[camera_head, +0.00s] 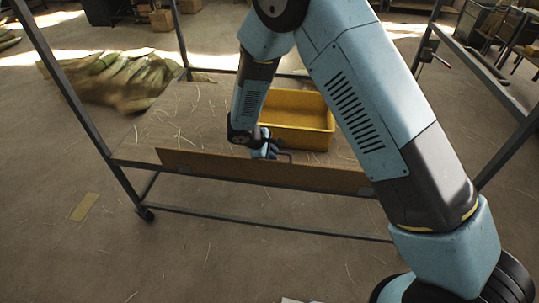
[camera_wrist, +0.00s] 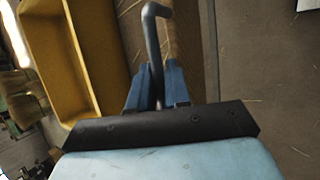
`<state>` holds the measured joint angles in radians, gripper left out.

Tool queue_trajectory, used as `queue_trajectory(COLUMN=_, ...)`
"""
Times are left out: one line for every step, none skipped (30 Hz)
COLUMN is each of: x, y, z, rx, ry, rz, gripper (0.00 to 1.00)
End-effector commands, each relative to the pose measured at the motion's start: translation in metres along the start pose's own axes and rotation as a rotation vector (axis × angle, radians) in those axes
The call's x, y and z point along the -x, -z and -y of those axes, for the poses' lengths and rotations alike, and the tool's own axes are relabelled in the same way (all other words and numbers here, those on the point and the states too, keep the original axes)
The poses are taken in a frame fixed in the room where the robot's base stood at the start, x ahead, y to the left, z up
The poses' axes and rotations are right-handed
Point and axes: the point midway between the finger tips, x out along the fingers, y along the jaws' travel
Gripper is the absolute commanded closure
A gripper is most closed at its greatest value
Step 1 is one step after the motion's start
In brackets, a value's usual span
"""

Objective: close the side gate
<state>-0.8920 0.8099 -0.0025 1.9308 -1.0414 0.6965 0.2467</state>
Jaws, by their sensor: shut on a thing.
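The side gate (camera_head: 210,167) is a long, low wooden board along the front edge of the wheeled table. It looks raised along that edge, but I cannot tell its exact tilt or whether it is latched. A dark bent handle (camera_head: 286,154) sits at its upper edge. In the wrist view the handle is a grey bent rod (camera_wrist: 152,28) beside the wooden board (camera_wrist: 187,50). My gripper (camera_head: 268,151) is at the handle, its blue fingers (camera_wrist: 159,88) shut on the rod. The fingers hide part of the rod.
A yellow bin (camera_head: 300,120) stands on the table top (camera_head: 185,120) just behind my gripper. Dark metal posts (camera_head: 65,80) frame the table. A pile of green-brown broom material (camera_head: 110,80) lies at the back left. The floor in front is mostly clear, with scattered straw.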

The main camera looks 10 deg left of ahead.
Motion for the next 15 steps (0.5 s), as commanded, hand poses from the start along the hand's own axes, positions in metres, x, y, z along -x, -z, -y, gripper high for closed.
queue_trajectory(x=-0.0021, y=-0.0010, z=-0.0009, rx=0.000, ry=0.001, rz=0.003, gripper=1.00)
queue_trajectory(x=-0.0022, y=-0.0010, z=-0.0011, rx=-0.001, ry=0.001, rz=0.003, gripper=1.00)
queue_trajectory(x=-0.0023, y=-0.0011, z=-0.0014, rx=-0.001, ry=0.000, rz=0.003, gripper=1.00)
queue_trajectory(x=-0.0024, y=-0.0011, z=-0.0016, rx=-0.001, ry=0.000, rz=0.003, gripper=1.00)
queue_trajectory(x=-0.0024, y=-0.0011, z=-0.0018, rx=-0.001, ry=0.000, rz=0.003, gripper=1.00)
queue_trajectory(x=-0.0024, y=-0.0012, z=-0.0020, rx=-0.001, ry=0.000, rz=0.003, gripper=1.00)
queue_trajectory(x=-0.0025, y=-0.0012, z=-0.0021, rx=-0.002, ry=0.000, rz=0.003, gripper=1.00)
queue_trajectory(x=-0.0025, y=-0.0013, z=-0.0022, rx=-0.002, ry=0.000, rz=0.003, gripper=1.00)
queue_trajectory(x=-0.0026, y=-0.0013, z=-0.0024, rx=-0.002, ry=0.000, rz=0.002, gripper=1.00)
queue_trajectory(x=-0.0026, y=-0.0013, z=-0.0026, rx=-0.002, ry=-0.001, rz=0.002, gripper=1.00)
queue_trajectory(x=-0.0026, y=-0.0014, z=-0.0027, rx=-0.002, ry=-0.001, rz=0.002, gripper=1.00)
queue_trajectory(x=-0.0026, y=-0.0014, z=-0.0029, rx=-0.003, ry=-0.001, rz=0.002, gripper=0.81)
queue_trajectory(x=-0.0026, y=-0.0014, z=-0.0030, rx=-0.003, ry=-0.001, rz=0.002, gripper=0.78)
queue_trajectory(x=-0.0026, y=-0.0014, z=-0.0030, rx=-0.003, ry=-0.001, rz=0.002, gripper=0.75)
queue_trajectory(x=-0.0025, y=-0.0014, z=-0.0029, rx=-0.003, ry=-0.001, rz=0.002, gripper=0.71)
